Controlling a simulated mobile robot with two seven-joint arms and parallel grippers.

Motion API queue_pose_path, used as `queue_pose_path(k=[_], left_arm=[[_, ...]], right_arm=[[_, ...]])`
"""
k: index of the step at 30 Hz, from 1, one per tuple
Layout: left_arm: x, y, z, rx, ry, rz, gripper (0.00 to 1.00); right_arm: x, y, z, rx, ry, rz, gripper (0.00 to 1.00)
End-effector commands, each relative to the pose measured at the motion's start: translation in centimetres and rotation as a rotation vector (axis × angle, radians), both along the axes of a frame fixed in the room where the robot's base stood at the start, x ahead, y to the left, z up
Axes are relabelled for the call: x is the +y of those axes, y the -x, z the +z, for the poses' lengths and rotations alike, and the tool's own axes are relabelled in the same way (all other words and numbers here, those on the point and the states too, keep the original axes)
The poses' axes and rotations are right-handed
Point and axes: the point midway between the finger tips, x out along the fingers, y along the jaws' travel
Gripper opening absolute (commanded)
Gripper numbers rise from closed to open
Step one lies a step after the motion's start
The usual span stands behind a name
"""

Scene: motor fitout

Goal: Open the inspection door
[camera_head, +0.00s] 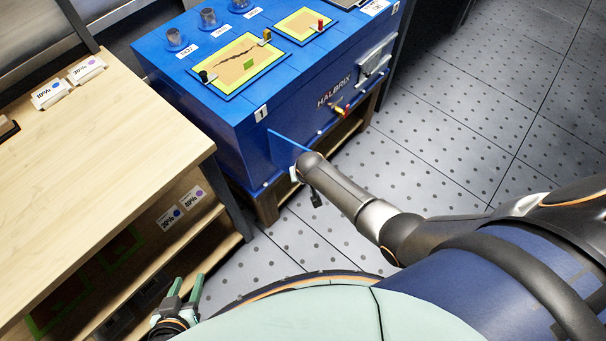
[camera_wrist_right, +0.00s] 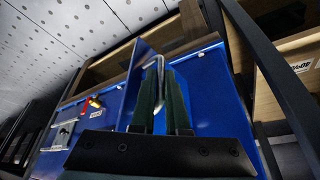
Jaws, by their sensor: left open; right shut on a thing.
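The blue machine (camera_head: 230,125) has a blue inspection door (camera_head: 287,142) near its front left corner. The door stands out from the front face, so it is partly open. It also shows as a blue panel in the right wrist view (camera_wrist_right: 132,80). My right gripper (camera_wrist_right: 163,90) is shut on a bent silver handle (camera_wrist_right: 158,66), which runs between its dark green fingers. In the head view my right arm hides most of that gripper and the handle. My left gripper (camera_head: 185,286), with green fingers, is open and empty beside the workbench, well away from the door.
A wooden workbench (camera_head: 90,150) with shelves stands left of the machine. A red and yellow lever (camera_head: 340,110) and a grey latch box (camera_head: 376,56) sit further right on the machine's front. The grey dotted floor (camera_head: 460,110) is clear to the right.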

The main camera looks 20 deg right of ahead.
Motion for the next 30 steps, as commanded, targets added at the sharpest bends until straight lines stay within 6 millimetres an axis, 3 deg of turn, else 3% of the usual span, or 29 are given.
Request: queue_pose_path(k=[25, 26, 30], left_arm=[[0.01, -0.02, 0.26, 0.000, 0.000, 0.000, 0.50], [0.01, -0.01, 0.25, 0.000, 0.000, 0.000, 0.50], [0.01, -0.02, 0.26, 0.000, 0.000, 0.000, 0.50]], right_arm=[[0.46, -0.27, 0.20, -0.007, 0.000, 0.010, 0.00], [0.46, -0.28, 0.20, -0.007, 0.000, 0.010, 0.16], [0.44, -0.26, 0.19, -0.007, 0.000, 0.009, 0.32]])
